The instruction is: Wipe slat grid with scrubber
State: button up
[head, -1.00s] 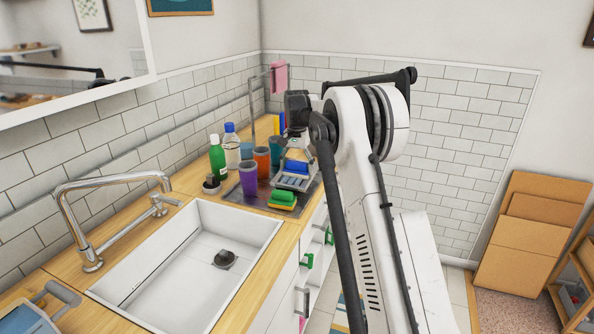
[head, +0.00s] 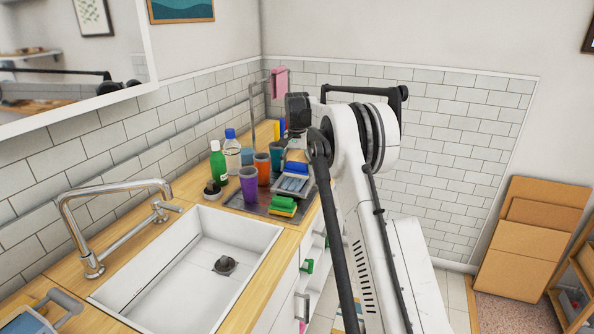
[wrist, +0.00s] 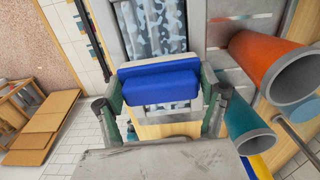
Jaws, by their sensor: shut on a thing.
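My gripper (wrist: 162,98) is shut on a blue scrubber (wrist: 160,80), with a finger at each end of it. In the head view the scrubber (head: 296,167) is at the far end of the slat grid (head: 290,184), and my arm partly hides the gripper. The slat grid, a grey frame with long slats, lies on the counter. In the wrist view its slats (wrist: 155,25) show pale blotches over blue-grey. The scrubber hides part of its far end. I cannot tell whether scrubber and slats touch.
A green-and-yellow sponge stack (head: 283,206) lies in front. Green (head: 217,160) and clear bottles stand behind the cups. The sink (head: 190,262) is nearer.

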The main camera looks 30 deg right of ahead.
jog(key=shift+r+p, duration=1.4)
jog(key=shift+r, duration=1.6)
jog(key=s+a, duration=0.1)
jog(key=a, duration=0.1)
jog(key=s+a+n, duration=0.1)
jog(key=a, duration=0.2)
jog(key=s+a+f+n, duration=0.1)
jog(key=s+a, duration=0.1)
jog(key=a, duration=0.1)
jog(key=shift+f, duration=0.1)
jog(key=s+a+f+n, duration=0.2)
jog(key=s+a+n, duration=0.1)
jog(key=s+a, duration=0.5)
jog(key=s+a+f+n, duration=0.3)
jog(key=s+a, duration=0.5)
jog(key=s, duration=0.5)
jog(key=shift+s+a+f+n+b, duration=0.2)
jog(key=shift+s+a+n+b, duration=0.15)
jog(key=shift+n, duration=0.25)
jog(key=shift+w, duration=0.15)
